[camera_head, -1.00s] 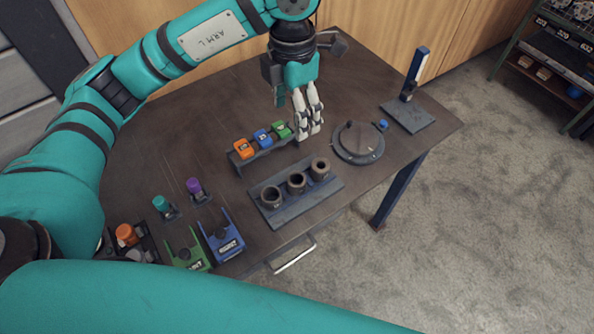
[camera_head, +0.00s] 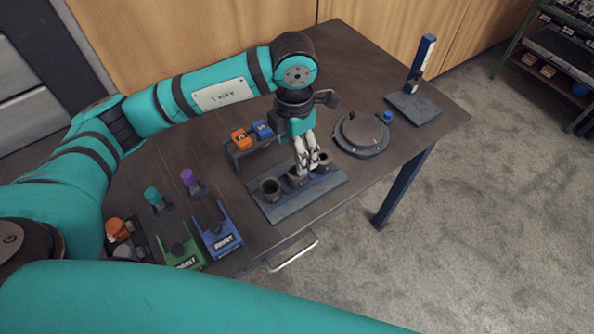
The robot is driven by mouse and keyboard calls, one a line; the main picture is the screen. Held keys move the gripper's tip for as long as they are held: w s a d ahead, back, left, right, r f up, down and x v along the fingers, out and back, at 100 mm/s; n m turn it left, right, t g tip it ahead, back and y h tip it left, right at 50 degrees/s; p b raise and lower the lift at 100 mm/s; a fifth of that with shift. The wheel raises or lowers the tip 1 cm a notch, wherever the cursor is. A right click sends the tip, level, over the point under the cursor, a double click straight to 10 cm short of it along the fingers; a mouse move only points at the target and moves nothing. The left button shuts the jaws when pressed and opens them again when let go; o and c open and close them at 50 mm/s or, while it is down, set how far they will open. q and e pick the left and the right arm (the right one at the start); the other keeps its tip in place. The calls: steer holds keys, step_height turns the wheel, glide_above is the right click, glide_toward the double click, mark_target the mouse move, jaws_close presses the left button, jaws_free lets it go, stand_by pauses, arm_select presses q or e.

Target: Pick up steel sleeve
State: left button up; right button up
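Three dark, hollow cylindrical sleeves stand in a row on a grey rack plate (camera_head: 292,206): a left sleeve (camera_head: 270,190), a middle sleeve (camera_head: 294,181) and a right sleeve (camera_head: 325,163). I cannot tell by look which is the steel one. My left gripper (camera_head: 307,171) points down with its pale fingertips at the middle and right sleeves. The fingers partly cover the middle sleeve. They are close together, and I cannot tell whether they grip anything. My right gripper is out of view.
Behind is a holder with an orange block (camera_head: 240,139) and a blue block (camera_head: 262,129). A round dark fixture (camera_head: 361,134) stands right of the rack, with an upright stand (camera_head: 413,100) beyond. Green (camera_head: 181,249) and blue (camera_head: 219,236) fixtures are front left.

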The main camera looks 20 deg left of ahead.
arm_select(q)
step_height(320, 180, down, 3)
steer(key=shift+f, duration=0.1)
steer(key=shift+s+d+f+p, duration=0.1)
steer(key=shift+f+p, duration=0.45)
steer(key=shift+p, duration=0.1)
steer(key=f, duration=0.1)
steer(key=f+p, duration=0.1)
steer(key=f, duration=0.1)
steer(key=shift+d+f, duration=0.2)
steer(key=shift+f, duration=0.45)
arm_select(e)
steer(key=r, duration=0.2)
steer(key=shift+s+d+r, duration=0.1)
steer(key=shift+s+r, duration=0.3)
arm_select(q)
steer(key=shift+c, duration=0.4)
jaws_close()
